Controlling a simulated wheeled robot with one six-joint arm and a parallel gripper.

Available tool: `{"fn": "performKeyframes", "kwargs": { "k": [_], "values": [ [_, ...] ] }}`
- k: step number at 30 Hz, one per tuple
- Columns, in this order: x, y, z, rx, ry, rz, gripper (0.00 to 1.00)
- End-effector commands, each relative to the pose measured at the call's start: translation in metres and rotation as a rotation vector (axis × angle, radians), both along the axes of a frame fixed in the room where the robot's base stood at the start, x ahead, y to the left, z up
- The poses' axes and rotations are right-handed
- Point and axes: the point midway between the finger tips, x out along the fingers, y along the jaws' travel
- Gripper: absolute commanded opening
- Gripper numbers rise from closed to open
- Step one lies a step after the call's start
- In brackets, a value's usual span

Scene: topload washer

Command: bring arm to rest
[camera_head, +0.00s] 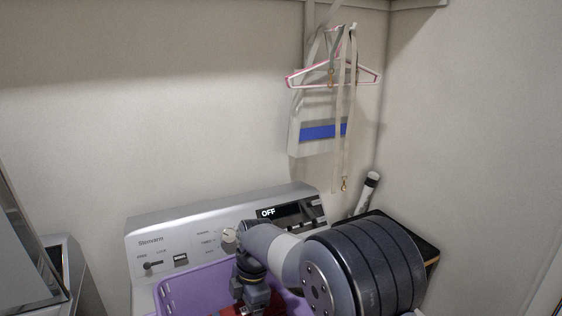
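My arm reaches in from the lower right, over the front of the washer's control panel (205,238). My gripper (258,298) points down at the bottom edge of the view, over a purple basket (180,290). Its fingertips are hidden or cut off, so I cannot tell if it is open or shut. Something dark red (232,311) shows beside and under the gripper. I cannot tell whether it is touched or held. The panel's display reads "OFF".
Walls close in behind and at the right. Hangers (330,78) and straps hang on the back wall. A dark bin (430,243) with a white roll (368,190) stands right of the washer, partly behind my arm. A metallic appliance (28,250) stands at the left.

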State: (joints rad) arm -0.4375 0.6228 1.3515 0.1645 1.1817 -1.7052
Motion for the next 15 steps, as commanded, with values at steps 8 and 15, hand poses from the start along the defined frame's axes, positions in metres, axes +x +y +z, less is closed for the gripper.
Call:
{"fn": "performKeyframes", "kwargs": {
  "k": [8,15],
  "values": [
    [0.000,0.002,0.015,0.001,-0.004,-0.001,0.71],
    [-0.001,0.002,0.030,0.000,0.000,0.000,0.71]
  ]
}}
